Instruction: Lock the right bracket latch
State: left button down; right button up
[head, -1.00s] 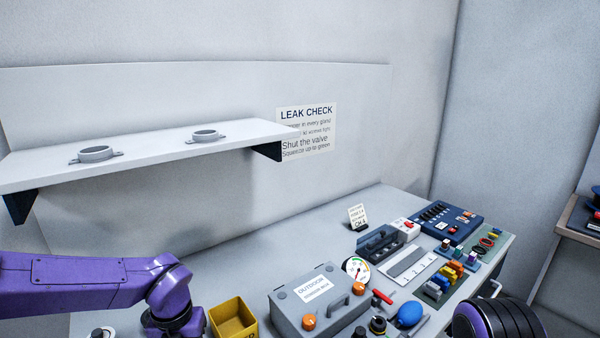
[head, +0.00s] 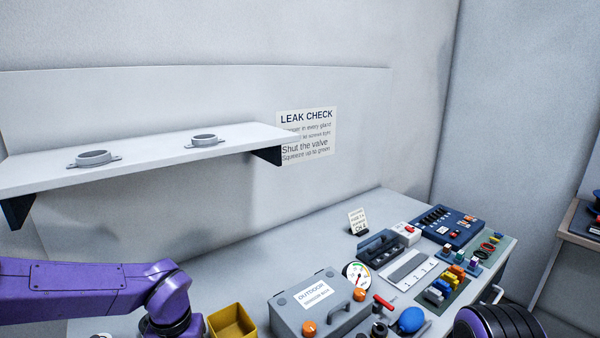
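The grey box (head: 345,317) labelled OUTDOOR SENSOR BOX sits on the bench at the lower middle, with a handle on its front. It has an orange knob at its left (head: 309,329) and another orange knob at its right (head: 359,294). I cannot tell which part here is the right bracket latch. Two grey ring brackets stand on the wall shelf, a left one (head: 94,157) and a right one (head: 204,140); no latch can be made out on them. My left arm enters at the lower left and my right arm at the lower right. Both grippers are outside the view.
A yellow bin (head: 232,322) stands left of the box. A gauge (head: 356,274), a red-handled valve (head: 384,303) and a blue bulb (head: 411,320) crowd its right side. A dark blue panel (head: 449,227) stands farther back. The bench (head: 270,262) behind the box is clear.

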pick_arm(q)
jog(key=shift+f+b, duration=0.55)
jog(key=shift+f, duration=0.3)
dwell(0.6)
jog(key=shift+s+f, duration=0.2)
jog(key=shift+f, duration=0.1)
